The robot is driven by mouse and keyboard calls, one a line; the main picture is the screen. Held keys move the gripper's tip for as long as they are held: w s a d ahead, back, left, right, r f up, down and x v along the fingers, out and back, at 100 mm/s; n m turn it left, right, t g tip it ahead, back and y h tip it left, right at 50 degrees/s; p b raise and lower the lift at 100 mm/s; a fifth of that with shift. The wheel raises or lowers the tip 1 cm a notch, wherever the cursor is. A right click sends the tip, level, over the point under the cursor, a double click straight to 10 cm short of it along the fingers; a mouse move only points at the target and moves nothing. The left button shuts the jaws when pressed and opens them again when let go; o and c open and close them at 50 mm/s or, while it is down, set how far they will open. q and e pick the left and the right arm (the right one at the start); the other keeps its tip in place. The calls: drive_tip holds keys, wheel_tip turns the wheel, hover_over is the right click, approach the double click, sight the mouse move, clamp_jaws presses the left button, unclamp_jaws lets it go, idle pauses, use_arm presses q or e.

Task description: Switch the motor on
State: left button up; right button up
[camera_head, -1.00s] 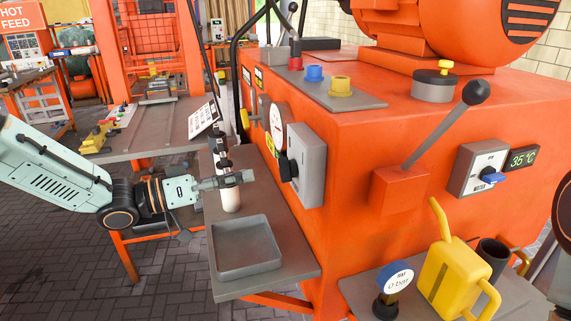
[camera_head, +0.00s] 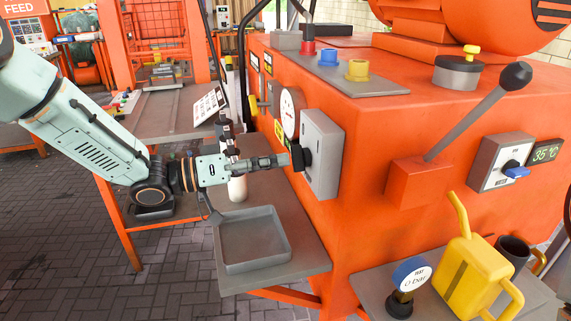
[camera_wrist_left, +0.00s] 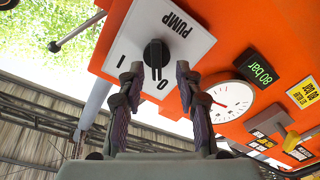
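The motor switch (camera_head: 493,163) is a grey box with a blue handle (camera_head: 516,171) on the front face of the orange machine. A second grey switch box, marked PUMP (camera_wrist_left: 147,38), is on the machine's left face (camera_head: 322,152). Its black knob (camera_wrist_left: 156,59) lies close to the 0 mark. My left gripper (camera_wrist_left: 157,78) is open, with its fingers apart on either side of the knob in the wrist view. In the head view my left gripper (camera_head: 286,160) is at that knob; contact cannot be told. My right gripper is not in view.
A grey tray (camera_head: 225,255) and a white bottle (camera_head: 237,189) are below my left gripper. A lever with a black ball (camera_head: 515,76) sticks out near the motor switch. A yellow can (camera_head: 467,275) and a gauge (camera_head: 411,275) stand on the front shelf. A dial (camera_wrist_left: 231,98) is beside the pump box.

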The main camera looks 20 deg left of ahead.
sight(293, 159)
use_arm(q)
drive_tip(key=shift+w+d+r, duration=0.1)
drive_tip(key=shift+d, duration=0.55)
drive_tip(key=shift+w+d+r, duration=0.1)
drive_tip(key=shift+d, duration=0.5)
drive_tip(key=shift+w+d, duration=0.15)
drive_tip(key=shift+w, duration=0.05)
drive_tip(key=shift+w+d, duration=0.1)
drive_tip(key=shift+w, duration=0.15)
drive_tip(key=shift+c, duration=0.7)
drive_tip(key=shift+w+a+f, duration=0.1)
drive_tip(key=shift+a, duration=0.15)
drive_tip(key=c, duration=0.5)
drive_tip(key=shift+d, duration=0.1)
clamp_jaws()
